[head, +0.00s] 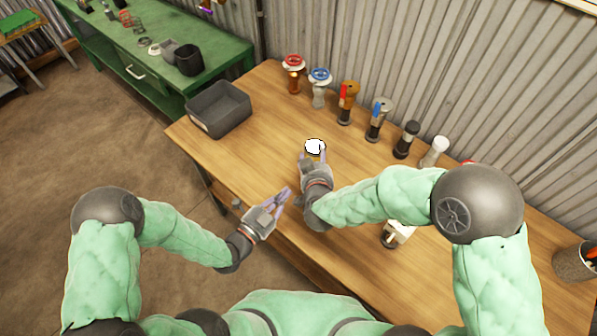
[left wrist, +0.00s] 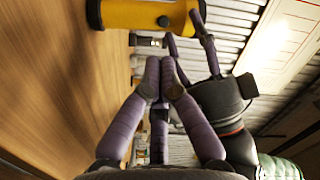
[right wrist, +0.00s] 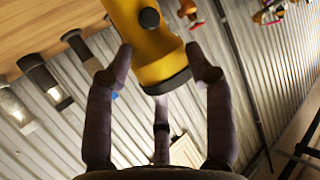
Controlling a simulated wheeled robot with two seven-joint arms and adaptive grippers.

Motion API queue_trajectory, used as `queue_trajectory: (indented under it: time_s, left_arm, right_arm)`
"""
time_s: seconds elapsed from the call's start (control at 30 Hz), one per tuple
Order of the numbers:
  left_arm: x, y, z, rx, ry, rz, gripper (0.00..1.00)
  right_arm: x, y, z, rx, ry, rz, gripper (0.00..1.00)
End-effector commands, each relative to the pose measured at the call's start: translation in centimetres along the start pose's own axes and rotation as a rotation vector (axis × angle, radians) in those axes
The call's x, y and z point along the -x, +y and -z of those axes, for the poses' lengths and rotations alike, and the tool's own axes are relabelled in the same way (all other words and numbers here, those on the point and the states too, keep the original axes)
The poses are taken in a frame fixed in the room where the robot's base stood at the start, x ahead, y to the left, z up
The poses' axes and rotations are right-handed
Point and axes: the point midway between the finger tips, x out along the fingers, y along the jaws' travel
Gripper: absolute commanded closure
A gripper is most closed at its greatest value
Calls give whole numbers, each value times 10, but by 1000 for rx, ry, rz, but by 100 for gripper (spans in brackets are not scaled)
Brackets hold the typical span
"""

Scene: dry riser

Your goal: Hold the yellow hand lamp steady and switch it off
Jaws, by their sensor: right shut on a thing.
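The yellow hand lamp (head: 321,157) is near the table's middle, its top end glowing white in the head view. Its yellow body with a dark round button (left wrist: 163,20) and a black end shows at the top of the left wrist view. In the right wrist view the lamp (right wrist: 152,45) lies between the fingers. My right gripper (head: 314,158) is shut on it. I cannot tell whether its base touches the table. My left gripper (head: 287,194) is empty, lower left of the lamp in the head view. Its fingertips (left wrist: 162,64) are close together, apart from the lamp.
A grey bin (head: 219,110) stands at the table's left end. A row of fittings runs along the back, including a red-wheeled valve (head: 293,62), a blue-wheeled valve (head: 319,76) and a white-topped one (head: 436,150). Bare wood lies between bin and lamp.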

Motion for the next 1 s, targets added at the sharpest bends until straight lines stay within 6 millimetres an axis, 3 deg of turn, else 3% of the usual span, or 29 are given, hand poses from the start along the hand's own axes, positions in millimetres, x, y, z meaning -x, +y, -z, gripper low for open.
queue_trajectory:
  time_s: [0.3,0.5,0.67,1.0]
  left_arm:
    - [-2,-10,2,-385,-16,-50,100]
    - [-2,-13,3,-550,-16,-73,100]
    - [-9,-14,3,-591,-15,-79,100]
    - [-53,-10,2,-590,-14,-79,100]
  right_arm:
    - [0,0,1,-1,3,0,92]
    - [0,0,1,-1,3,0,92]
    - [0,0,1,-1,3,0,92]
    - [0,0,1,-1,3,0,92]
